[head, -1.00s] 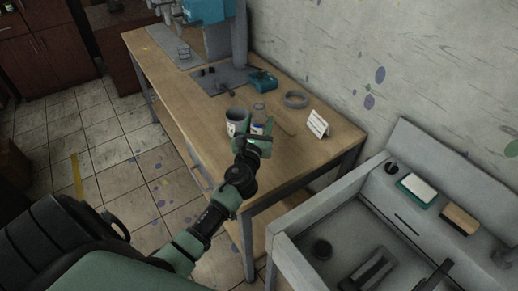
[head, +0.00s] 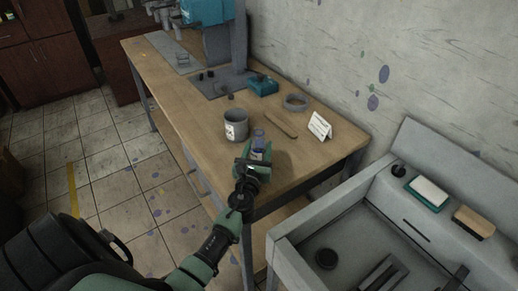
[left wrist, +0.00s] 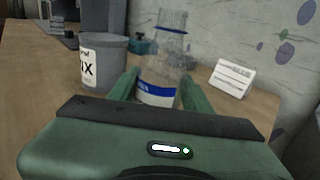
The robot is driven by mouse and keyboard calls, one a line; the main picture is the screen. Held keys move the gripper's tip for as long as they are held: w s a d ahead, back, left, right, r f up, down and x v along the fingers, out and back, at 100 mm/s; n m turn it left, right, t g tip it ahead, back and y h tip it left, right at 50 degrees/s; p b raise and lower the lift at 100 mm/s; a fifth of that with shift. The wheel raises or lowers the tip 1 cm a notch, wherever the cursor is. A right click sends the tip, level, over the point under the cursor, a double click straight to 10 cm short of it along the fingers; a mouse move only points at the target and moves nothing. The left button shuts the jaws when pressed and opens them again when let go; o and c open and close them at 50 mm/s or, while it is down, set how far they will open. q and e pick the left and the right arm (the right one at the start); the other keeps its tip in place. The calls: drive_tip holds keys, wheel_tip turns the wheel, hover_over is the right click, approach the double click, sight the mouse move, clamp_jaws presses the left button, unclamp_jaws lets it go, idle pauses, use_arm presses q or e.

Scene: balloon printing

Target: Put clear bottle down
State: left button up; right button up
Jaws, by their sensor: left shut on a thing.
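The clear bottle (left wrist: 162,66) has a blue and white band and stands upright between the two green fingers of my left gripper (left wrist: 157,90) in the left wrist view. In the head view the bottle (head: 258,144) shows above my left gripper (head: 256,158), near the front edge of the wooden table (head: 205,125). The gripper is shut on it. The fingers and hand hide its lower part, so I cannot tell whether its base touches the table. My right gripper is not in view.
A grey pot (head: 236,125) with a label stands left of the bottle. A white card (head: 320,126), a wooden stick (head: 281,126) and a grey ring (head: 296,102) are nearby. A blue machine (head: 206,12) stands at the back. A grey sink (head: 350,240) is at right.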

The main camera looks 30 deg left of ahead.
use_arm(q)
drive_tip(key=shift+f, duration=0.1)
drive_tip(key=o, duration=1.5)
drive_tip(key=shift+s, duration=0.15)
drive_tip(key=b+v, duration=0.1)
drive_tip(key=v, duration=1)
drive_tip(key=shift+s+d, duration=0.15)
drive_tip(key=shift+s, duration=0.2)
